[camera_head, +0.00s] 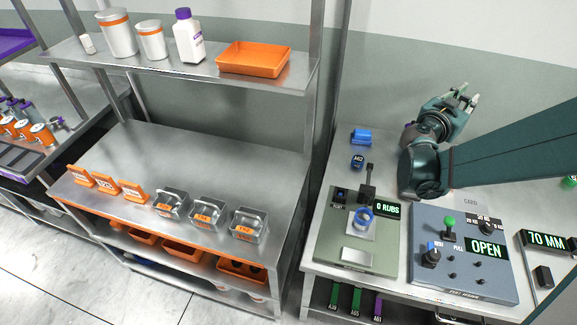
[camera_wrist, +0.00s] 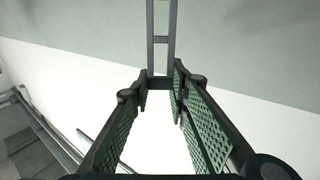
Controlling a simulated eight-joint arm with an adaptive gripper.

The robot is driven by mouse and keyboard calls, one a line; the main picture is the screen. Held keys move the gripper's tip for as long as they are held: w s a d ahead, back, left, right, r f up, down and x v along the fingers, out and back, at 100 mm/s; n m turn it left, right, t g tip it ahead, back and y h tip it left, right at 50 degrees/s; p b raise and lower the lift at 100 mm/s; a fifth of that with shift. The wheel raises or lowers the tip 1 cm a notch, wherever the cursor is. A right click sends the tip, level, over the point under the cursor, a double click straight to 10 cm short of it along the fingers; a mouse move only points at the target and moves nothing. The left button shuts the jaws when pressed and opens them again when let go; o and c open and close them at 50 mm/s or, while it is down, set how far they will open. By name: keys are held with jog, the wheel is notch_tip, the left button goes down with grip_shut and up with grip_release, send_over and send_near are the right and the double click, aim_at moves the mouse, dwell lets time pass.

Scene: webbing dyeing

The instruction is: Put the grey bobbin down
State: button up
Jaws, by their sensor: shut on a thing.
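My gripper (camera_head: 462,100) is raised above the back of the right-hand bench, in front of the wall, pointing up and away. In the wrist view my gripper (camera_wrist: 160,88) has its green-padded fingers closing toward their tips. A narrow grey frame with crossbars, which looks like the grey bobbin (camera_wrist: 161,40), extends from the fingertips. It is held clear of any surface. In the head view the bobbin is too small to make out surely at the fingertips.
The right-hand bench (camera_head: 330,160) carries a green-grey rub tester (camera_head: 330,250) and a blue-grey panel (camera_head: 425,275) reading OPEN. A blue bobbin-like piece (camera_head: 361,137) and a dark blue piece marked A62 (camera_head: 357,161) lie behind the tester. Metal tins (camera_head: 248,224) stand on the left bench.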

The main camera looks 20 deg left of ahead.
jog(key=s+a+f+b, duration=0.15)
jog(key=s+a, duration=0.25)
jog(key=a, duration=0.7)
jog(key=s+a+f, duration=0.2)
jog(key=s+a, duration=0.1)
jog(key=a, duration=0.9)
jog(key=s+a+f, duration=0.2)
jog(key=s+a, duration=0.2)
jog(key=a, duration=0.7)
jog(key=s+a+f+n+y+b, duration=0.1)
jog(key=s+a+f, duration=0.3)
jog(key=s+a, duration=0.5)
jog(key=s+a+f+t+y+b, duration=0.1)
jog(key=s+a+f, duration=0.3)
jog(key=s+a, duration=0.5)
jog(key=shift+s+a+f+n+y+b, duration=0.2)
jog(key=shift+s+a+n+y+b, duration=0.35)
jog(key=shift+a, duration=2.55)
jog(key=shift+w, duration=0.15)
notch_tip(320, 180, down, 6)
jog(key=b, duration=0.2)
jog(key=shift+f, duration=0.15)
